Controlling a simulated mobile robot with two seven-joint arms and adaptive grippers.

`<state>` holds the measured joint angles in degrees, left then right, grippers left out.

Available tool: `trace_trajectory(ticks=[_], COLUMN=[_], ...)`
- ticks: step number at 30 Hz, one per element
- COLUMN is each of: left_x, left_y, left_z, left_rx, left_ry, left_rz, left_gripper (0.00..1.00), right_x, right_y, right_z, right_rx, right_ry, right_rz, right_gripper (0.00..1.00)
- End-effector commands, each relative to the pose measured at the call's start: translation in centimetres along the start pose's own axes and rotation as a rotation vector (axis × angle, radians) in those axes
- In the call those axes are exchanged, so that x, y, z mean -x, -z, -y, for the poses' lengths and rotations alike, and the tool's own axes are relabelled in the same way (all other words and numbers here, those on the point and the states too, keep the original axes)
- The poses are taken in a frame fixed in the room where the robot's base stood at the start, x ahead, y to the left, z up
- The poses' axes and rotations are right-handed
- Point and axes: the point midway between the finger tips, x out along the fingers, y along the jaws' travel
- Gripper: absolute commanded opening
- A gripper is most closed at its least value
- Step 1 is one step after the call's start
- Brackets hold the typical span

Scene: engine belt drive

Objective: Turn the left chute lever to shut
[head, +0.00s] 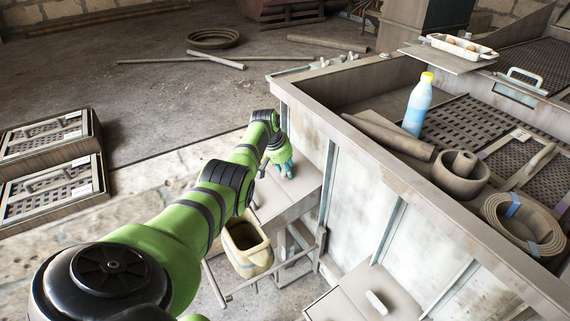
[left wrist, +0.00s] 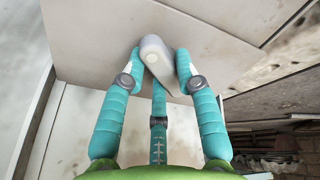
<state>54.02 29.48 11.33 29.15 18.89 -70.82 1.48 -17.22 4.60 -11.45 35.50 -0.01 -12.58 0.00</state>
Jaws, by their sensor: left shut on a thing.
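The left chute lever (left wrist: 157,55) is a pale grey, rounded handle on a flat beige panel (left wrist: 95,45) in the left wrist view. It slants from upper left to lower right there. My left gripper (left wrist: 159,66) has its teal fingers on both sides of the lever and is shut on it. In the head view my left gripper (head: 284,168) is at the beige chute box (head: 300,185) on the side of the big bench, and the fingers hide the lever there. My right gripper is not in view.
A second chute panel with a pale lever (head: 376,302) is at the bottom centre. A tan bucket (head: 247,248) hangs below my left arm. The bench rim (head: 400,170) rises right of the gripper; a blue bottle (head: 417,105) and coiled belt (head: 522,225) are on the bench.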

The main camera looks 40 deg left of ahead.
Motion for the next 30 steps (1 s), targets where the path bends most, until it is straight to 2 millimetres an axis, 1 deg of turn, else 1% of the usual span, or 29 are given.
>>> trace_trajectory(ticks=[5,15,24,30], left_x=[-0.1,-0.2,-0.2,-0.2], left_y=[0.0,0.2,0.3,0.3], left_z=[-0.2,-0.2,-0.2,-0.2], left_rx=[0.166,0.462,0.636,0.692], left_ry=[0.018,0.051,0.071,0.078], left_rz=[0.005,0.004,0.005,0.005], left_gripper=[0.00,0.00,0.00,0.00], right_x=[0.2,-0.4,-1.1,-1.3], right_y=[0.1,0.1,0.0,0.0], right_z=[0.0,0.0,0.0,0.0], right_rx=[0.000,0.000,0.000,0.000], right_ry=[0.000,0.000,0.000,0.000], right_rz=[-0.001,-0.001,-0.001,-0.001], right_gripper=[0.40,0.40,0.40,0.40])
